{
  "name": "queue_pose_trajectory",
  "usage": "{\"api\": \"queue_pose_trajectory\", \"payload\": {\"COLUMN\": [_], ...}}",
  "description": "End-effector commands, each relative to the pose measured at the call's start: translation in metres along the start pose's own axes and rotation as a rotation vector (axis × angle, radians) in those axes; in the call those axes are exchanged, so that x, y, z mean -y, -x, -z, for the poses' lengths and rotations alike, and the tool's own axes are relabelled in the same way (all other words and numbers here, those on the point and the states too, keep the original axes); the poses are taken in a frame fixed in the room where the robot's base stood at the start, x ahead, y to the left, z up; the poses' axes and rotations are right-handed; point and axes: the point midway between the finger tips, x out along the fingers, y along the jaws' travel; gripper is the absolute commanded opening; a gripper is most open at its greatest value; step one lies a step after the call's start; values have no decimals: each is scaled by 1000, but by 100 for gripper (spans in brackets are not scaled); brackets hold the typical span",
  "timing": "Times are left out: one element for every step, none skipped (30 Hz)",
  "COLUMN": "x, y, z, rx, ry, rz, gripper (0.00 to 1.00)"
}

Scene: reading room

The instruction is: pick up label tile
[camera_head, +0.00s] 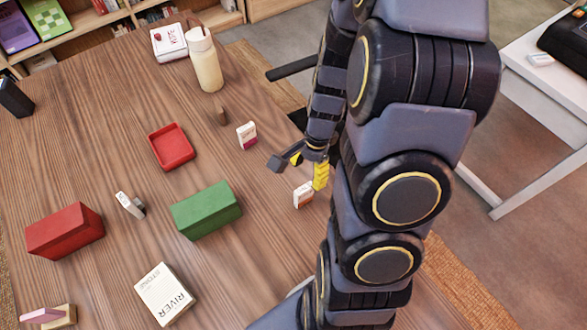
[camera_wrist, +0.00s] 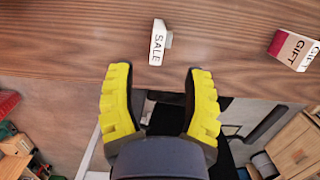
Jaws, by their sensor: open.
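Several small white label tiles stand on the wooden table. In the wrist view, a white tile reading SALE (camera_wrist: 157,42) stands ahead of and between the fingers of my gripper (camera_wrist: 160,80), with a gap to the fingertips. A white and magenta tile reading GIFT (camera_wrist: 293,48) is at the upper right. In the head view, the magenta-marked tile (camera_head: 247,135) is left of my gripper (camera_head: 308,167). Another white tile (camera_head: 303,195) is close below the gripper; its print is too small to read. My gripper is open and empty.
On the table (camera_head: 105,120) are a red tray (camera_head: 171,147), a green block (camera_head: 206,210), a red block (camera_head: 65,231), a white book (camera_head: 165,294) and a cream bottle (camera_head: 205,60). Another pale tile (camera_head: 130,205) stands at left. My arm covers the table's right side.

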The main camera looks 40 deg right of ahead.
Motion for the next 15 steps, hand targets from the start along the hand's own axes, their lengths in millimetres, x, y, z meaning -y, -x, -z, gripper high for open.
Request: {"api": "queue_pose_trajectory", "payload": {"x": [-1,-2,-2,-2,-2,-2,-2,-2,-2,-2,-2,-2,-3,-3,-3], "y": [-5,-7,-10,-12,-14,-17,-20,-23,-27,-30,-32,-34,-36,-37,-40], "z": [4,5,6,6,6,6,6,6,6,6,5,5,5,4,4], "rx": [1,1,1,2,2,2,2,1,1,2,3,3,3,3,3], "ry": [-31,-43,-53,-57,-59,-58,-57,-57,-56,-56,-56,-56,-55,-55,-55], "rz": [1,1,1,1,0,1,1,2,3,2,1,0,0,1,0], "gripper": [50,50,50,50,50,50,50,50,50,50,50,50,50,50,50]}}
